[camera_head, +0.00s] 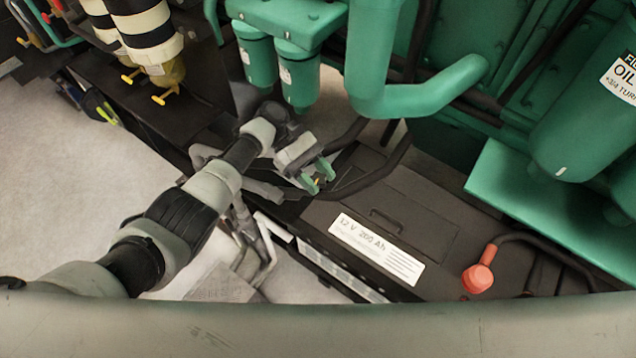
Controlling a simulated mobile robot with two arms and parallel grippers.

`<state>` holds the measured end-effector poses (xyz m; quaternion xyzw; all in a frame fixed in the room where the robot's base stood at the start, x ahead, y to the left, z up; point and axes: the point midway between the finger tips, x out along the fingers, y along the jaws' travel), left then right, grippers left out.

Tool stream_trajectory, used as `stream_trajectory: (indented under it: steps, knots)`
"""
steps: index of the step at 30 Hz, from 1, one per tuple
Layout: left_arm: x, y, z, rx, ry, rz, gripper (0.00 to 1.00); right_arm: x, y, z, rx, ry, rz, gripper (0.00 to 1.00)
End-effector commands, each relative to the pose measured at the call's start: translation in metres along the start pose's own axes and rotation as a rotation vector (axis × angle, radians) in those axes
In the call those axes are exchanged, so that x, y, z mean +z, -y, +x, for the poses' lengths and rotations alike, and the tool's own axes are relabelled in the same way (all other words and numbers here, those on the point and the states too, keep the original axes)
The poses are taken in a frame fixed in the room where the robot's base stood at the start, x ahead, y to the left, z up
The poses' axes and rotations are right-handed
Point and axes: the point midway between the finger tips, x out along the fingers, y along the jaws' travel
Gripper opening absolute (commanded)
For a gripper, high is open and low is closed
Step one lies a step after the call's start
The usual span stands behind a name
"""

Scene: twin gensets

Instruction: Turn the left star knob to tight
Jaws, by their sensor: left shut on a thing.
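My left gripper (318,177) is at the back left corner of the black battery, below the green filter canisters. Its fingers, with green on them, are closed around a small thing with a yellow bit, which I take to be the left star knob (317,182). The fingers hide most of the knob, so its shape and any tight mark cannot be made out. My right gripper is not in view.
The black battery (350,214) has a white label and a folded handle. A red terminal cap (478,278) with a black cable is at its right. Green filter canisters (298,75) and a thick green pipe (420,90) hang close above the gripper. Yellow-handled filters (150,45) stand upper left.

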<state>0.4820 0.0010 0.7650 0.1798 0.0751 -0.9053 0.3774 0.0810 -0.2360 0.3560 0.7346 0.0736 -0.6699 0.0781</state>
Motion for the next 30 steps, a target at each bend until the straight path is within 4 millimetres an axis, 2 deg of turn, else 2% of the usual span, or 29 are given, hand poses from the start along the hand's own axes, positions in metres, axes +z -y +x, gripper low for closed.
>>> stream_trajectory:
  steps: [3,12,30]
  knots:
    - [-0.002,-0.001,0.001,-0.077,-0.001,0.031,0.18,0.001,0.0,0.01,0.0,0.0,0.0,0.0]
    - [-0.001,0.0,0.001,-0.202,0.0,0.082,0.18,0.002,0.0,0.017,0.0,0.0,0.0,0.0]
    - [0.0,0.001,0.001,-0.239,0.0,0.098,0.18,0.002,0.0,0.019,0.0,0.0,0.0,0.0]
